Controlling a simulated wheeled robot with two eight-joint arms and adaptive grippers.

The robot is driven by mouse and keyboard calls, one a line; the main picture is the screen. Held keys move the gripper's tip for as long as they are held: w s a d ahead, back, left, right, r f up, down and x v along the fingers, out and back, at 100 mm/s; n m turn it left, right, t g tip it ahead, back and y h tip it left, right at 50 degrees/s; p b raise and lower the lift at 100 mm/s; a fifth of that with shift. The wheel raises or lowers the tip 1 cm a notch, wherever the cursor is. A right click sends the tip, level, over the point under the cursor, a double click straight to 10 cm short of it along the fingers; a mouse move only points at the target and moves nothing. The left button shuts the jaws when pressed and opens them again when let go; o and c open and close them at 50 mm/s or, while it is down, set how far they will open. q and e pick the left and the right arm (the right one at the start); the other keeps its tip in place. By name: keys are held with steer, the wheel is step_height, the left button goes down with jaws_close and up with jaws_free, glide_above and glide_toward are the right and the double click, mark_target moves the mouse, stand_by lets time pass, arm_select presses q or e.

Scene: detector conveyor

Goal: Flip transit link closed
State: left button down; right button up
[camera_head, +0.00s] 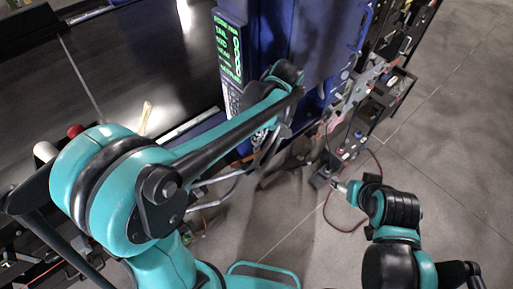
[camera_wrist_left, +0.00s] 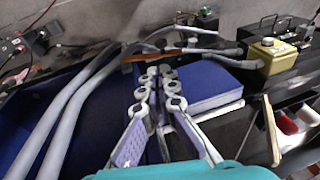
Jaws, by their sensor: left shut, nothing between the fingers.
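I cannot pick out the transit link for certain in either view. A tall blue detector unit (camera_head: 270,30) stands at top centre in the head view, with a green-lit screen (camera_head: 229,48) on its left side. My left gripper (camera_head: 265,143) is down beside the unit's lower end, partly hidden by my own arm. In the left wrist view its fingers (camera_wrist_left: 160,78) are shut with nothing between them, over a dark blue surface, left of a blue block (camera_wrist_left: 207,86). Grey curved bars (camera_wrist_left: 70,105) run at the left. My right gripper (camera_head: 340,186) is at lower right, small and unclear.
A dark conveyor (camera_head: 130,60) fills the upper left, with a wooden stick (camera_head: 146,117) and a red knob (camera_head: 75,131) near it. A gold box (camera_wrist_left: 272,57) shows in the wrist view. Equipment modules (camera_head: 375,105) and a red cable line the right. Floor (camera_head: 450,140) is open there.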

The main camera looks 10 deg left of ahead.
arm_select(q)
steer(key=shift+r, duration=0.1)
stand_by(0.3)
glide_toward(246, 165)
steer(key=p+x, duration=0.1)
steer(key=x, duration=0.6)
steer(key=shift+w, duration=0.15)
